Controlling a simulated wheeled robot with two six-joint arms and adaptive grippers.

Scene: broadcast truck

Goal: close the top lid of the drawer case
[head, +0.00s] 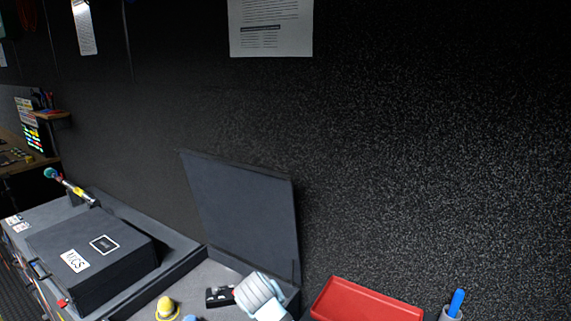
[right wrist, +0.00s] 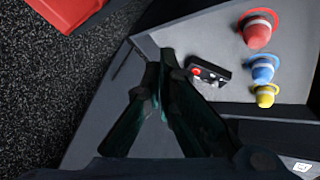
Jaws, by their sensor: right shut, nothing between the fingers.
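The drawer case's top lid (head: 245,205) is dark grey and stands open, nearly upright, at the back of the case near the wall. In the right wrist view the lid (right wrist: 95,125) shows as a grey panel at the left. The case's open top compartment (head: 205,278) has a pale grey floor. My right gripper (right wrist: 160,85) is shut and empty, over the compartment beside the lid; I cannot tell if it touches it. In the head view my white wrist hides its fingers. My left gripper is not in view.
The compartment holds a black box (right wrist: 207,72) and red (right wrist: 257,30), blue (right wrist: 264,68) and yellow (right wrist: 266,95) capped items. A red tray (head: 365,302) lies to the right. A black case (head: 90,255) stands to the left. The speckled wall is close behind the lid.

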